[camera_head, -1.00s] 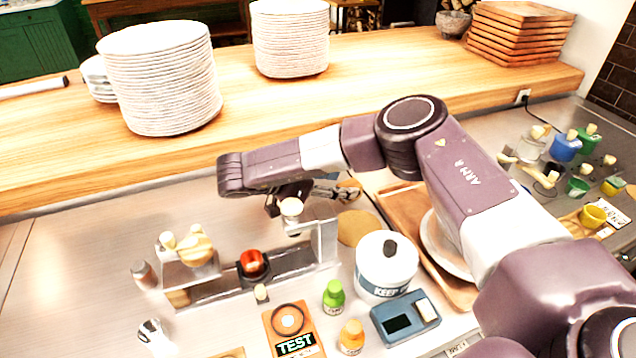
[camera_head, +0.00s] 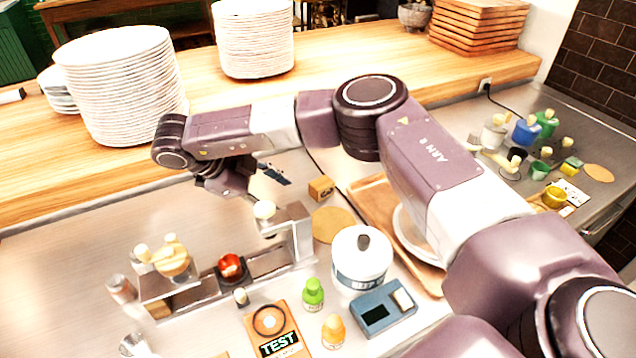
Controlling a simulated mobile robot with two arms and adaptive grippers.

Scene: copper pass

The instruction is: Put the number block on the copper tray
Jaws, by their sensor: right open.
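A small light-brown block (camera_head: 321,188), likely the number block, lies on the steel counter near the shelf; no number is legible. A copper-brown rectangular tray (camera_head: 362,192) lies just right of it, with a white plate on it, partly hidden by my right arm. The block appears beside the tray, off it. My right gripper (camera_head: 262,183) is left of the block, open and empty, with a gap between it and the block. My left gripper is not in view.
A metal stand (camera_head: 290,225), a white lidded pot (camera_head: 361,258), a blue-grey device (camera_head: 385,308) and small bottles crowd the counter in front. A round tan mat (camera_head: 333,224) lies between block and pot. Plate stacks (camera_head: 122,85) stand on the wooden shelf behind.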

